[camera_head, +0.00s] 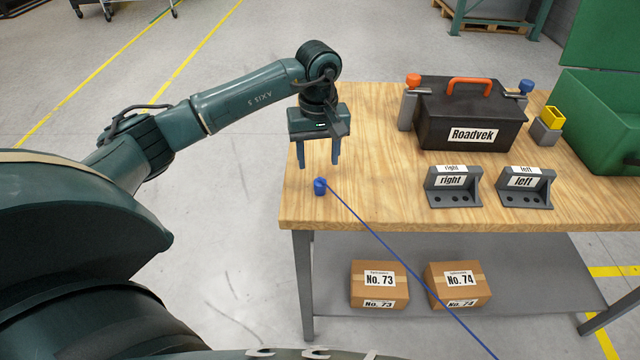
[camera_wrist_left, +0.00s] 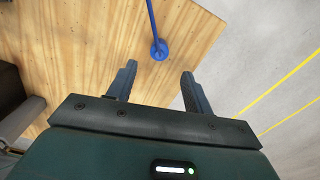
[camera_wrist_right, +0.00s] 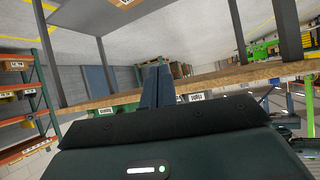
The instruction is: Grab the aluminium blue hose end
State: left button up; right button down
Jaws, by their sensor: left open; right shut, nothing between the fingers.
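The blue hose end (camera_head: 320,187) stands on the wooden table near its front left corner, with a thin blue hose (camera_head: 400,260) running from it over the front edge. It also shows in the left wrist view (camera_wrist_left: 159,50), ahead of the fingertips. My left gripper (camera_head: 320,164) is open and empty, fingers pointing down, above and a little behind the hose end, apart from it. Its fingers also show in the left wrist view (camera_wrist_left: 158,70). My right gripper (camera_wrist_right: 158,68) is shut and empty in the right wrist view, near the table edge; the head view does not show it.
On the table (camera_head: 375,210) are a black Roadvek case (camera_head: 470,115), grey fixtures labelled right (camera_head: 453,188) and left (camera_head: 525,188), a yellow-topped grey block (camera_head: 547,128) and a green bin (camera_head: 600,125). Boxes No. 73 (camera_head: 379,285) and No. 74 (camera_head: 458,285) lie below.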

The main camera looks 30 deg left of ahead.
aim_at(320, 180)
pick_arm(q)
jog(key=shift+f, duration=0.8)
jog(key=f, duration=0.1)
jog(key=f+p, duration=0.1)
jog(key=f, duration=0.2)
jog(key=shift+s+d+f, duration=0.1)
jog(key=shift+s+d, duration=0.1)
jog(key=shift+d, duration=0.2)
jog(key=shift+f, duration=0.6)
jog(key=shift+c, duration=0.4)
jog(key=c, duration=1)
